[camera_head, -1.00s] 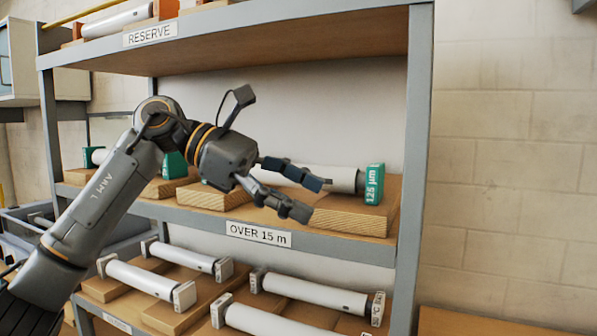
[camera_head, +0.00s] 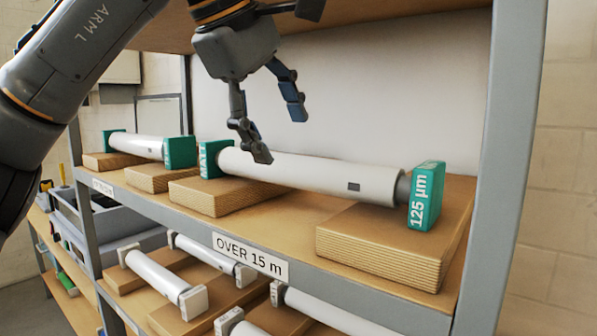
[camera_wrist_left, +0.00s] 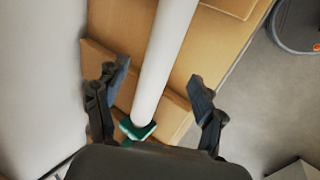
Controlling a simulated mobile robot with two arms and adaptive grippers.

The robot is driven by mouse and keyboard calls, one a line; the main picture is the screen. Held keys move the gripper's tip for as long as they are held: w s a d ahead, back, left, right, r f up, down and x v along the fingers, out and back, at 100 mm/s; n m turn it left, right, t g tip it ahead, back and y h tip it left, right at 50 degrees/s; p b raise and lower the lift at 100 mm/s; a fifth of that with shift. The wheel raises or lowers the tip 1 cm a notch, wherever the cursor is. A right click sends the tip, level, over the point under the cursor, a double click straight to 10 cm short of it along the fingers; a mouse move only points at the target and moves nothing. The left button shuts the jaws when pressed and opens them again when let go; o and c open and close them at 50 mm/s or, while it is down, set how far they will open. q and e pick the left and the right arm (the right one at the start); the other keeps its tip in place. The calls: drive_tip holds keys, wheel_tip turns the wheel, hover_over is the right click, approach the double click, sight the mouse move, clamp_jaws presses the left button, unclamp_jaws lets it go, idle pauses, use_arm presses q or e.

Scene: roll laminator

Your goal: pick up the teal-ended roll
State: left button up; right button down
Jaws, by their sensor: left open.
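The teal-ended roll (camera_head: 310,174) is a white cylinder with teal end blocks, the right one marked "125 µm". It rests across two wooden blocks on the shelf labelled "OVER 15 m". My left gripper (camera_head: 278,135) is open and empty above the roll's left half, fingers pointing down. In the left wrist view the roll (camera_wrist_left: 165,55) runs between the two open fingers (camera_wrist_left: 158,98), with a teal end block low in the picture. I see no contact. A second teal-ended roll (camera_head: 137,145) lies farther left on the same shelf. My right gripper is not in view.
The upper shelf (camera_head: 400,18) hangs just above my left gripper. A grey upright (camera_head: 497,150) stands at the right end. White-ended rolls (camera_head: 158,275) lie on the shelf below. A grey bin (camera_head: 95,225) is at the left.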

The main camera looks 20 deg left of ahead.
sight(295, 164)
use_arm(q)
drive_tip(key=shift+x, duration=1.25)
drive_tip(key=shift+w+d+f, duration=0.15)
drive_tip(key=shift+w+f, duration=0.25)
drive_tip(key=p+x, duration=0.1)
drive_tip(key=x, duration=0.2)
drive_tip(key=shift+s+f, duration=0.1)
drive_tip(key=shift+f, duration=0.15)
drive_tip(key=shift+w+d+f, duration=0.1)
drive_tip(key=shift+w+f, duration=0.25)
drive_tip(key=shift+f, duration=0.05)
drive_tip(key=shift+s, duration=0.15)
drive_tip(key=c, duration=0.8)
clamp_jaws()
drive_tip(key=shift+r, duration=0.1)
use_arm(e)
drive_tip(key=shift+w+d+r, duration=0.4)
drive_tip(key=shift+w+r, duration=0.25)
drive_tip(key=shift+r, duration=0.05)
